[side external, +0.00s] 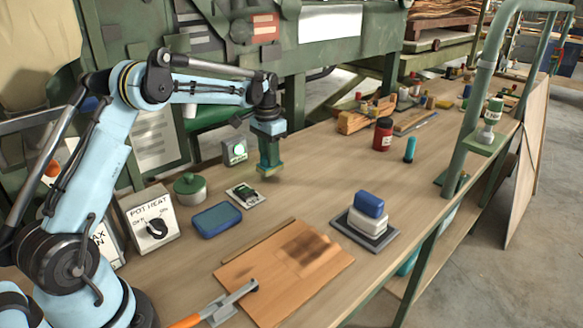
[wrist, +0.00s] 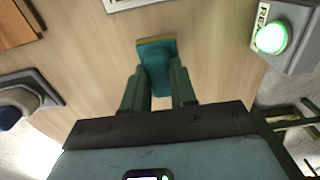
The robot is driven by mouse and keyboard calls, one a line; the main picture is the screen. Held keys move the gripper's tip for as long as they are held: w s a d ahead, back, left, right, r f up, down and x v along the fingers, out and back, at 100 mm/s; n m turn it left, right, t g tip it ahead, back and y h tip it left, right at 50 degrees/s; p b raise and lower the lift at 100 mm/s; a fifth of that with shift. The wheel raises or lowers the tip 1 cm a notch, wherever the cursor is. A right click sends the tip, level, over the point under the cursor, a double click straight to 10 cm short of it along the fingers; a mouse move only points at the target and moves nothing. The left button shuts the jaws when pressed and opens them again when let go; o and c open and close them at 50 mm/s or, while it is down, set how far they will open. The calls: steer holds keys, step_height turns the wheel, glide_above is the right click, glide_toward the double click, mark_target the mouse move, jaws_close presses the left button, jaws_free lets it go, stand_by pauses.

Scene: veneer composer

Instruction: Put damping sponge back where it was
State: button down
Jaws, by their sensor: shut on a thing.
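My gripper (side external: 268,168) hangs over the bench, beyond the small card with a green item. Its fingers are shut on a teal block with a tan-yellow edge, which looks like the damping sponge (wrist: 156,66). In the wrist view the sponge sticks out past the fingertips (wrist: 158,90), with its yellowish edge farthest from the gripper. In the side view the sponge is partly hidden by the fingers, and its lower end is close to the bench top (side external: 318,178). I cannot tell whether it touches.
Nearby are a green lidded pot (side external: 189,187), a blue tin (side external: 217,217) and the small card (side external: 245,196). A grey tray (side external: 378,241) bears a white-and-blue block. A red jar (side external: 382,136) stands farther right.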

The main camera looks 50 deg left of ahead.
steer(key=shift+f, duration=1.7)
steer(key=shift+f, duration=0.15)
steer(key=c, duration=0.9)
jaws_free()
